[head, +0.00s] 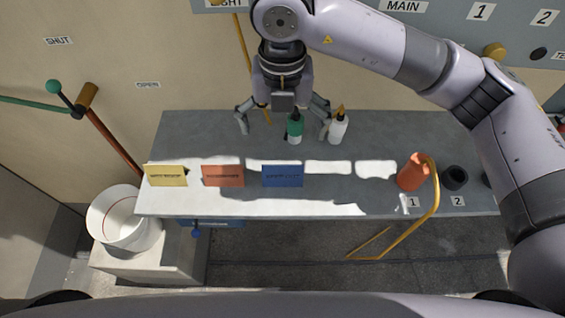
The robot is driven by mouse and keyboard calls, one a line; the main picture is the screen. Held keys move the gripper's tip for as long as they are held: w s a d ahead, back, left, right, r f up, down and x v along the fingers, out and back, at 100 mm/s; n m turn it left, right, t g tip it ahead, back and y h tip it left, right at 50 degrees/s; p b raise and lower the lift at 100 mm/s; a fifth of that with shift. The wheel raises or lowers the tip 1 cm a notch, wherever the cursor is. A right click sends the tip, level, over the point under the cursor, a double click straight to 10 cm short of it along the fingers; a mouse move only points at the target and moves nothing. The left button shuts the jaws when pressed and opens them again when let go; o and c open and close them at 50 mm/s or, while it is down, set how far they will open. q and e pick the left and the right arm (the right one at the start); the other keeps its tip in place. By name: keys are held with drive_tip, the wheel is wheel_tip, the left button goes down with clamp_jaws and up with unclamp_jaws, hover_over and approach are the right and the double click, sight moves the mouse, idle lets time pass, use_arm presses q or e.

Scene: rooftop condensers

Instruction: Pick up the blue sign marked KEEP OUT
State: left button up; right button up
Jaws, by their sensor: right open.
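The blue sign (283,176) stands on the grey bench (200,130), toward its front edge and right of two other signs. Its dark lettering is too small to read. My right gripper (284,132) is open and empty, with its fingers spread, beyond the blue sign toward the back of the bench. In the picture its fingers lie either side of a green bottle (295,130); I cannot tell how high above the bench they are. My left gripper is not in view.
A red sign (222,175) and yellow sign (167,175) stand left of the blue one. A white bottle (338,128) is beside the right finger. An orange container (412,173) and yellow rail (435,195) are at right. A white bucket (124,218) stands at left.

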drive_tip(key=p, duration=0.2)
hover_over(283, 167)
drive_tip(key=f, duration=0.5)
drive_tip(key=shift+w+f, duration=0.45)
drive_tip(key=shift+f, duration=1.05)
drive_tip(key=shift+f+p, duration=0.6)
drive_tip(key=shift+f, duration=0.25)
wheel_tip(283, 167, down, 4)
drive_tip(key=shift+r+p, duration=0.2)
drive_tip(key=shift+p, duration=0.55)
drive_tip(key=shift+f, duration=0.35)
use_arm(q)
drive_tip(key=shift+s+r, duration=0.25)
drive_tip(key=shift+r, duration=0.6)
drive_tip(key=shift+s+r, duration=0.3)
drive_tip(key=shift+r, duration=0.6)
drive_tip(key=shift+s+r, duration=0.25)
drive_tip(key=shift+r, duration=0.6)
use_arm(e)
drive_tip(key=c, duration=1.1)
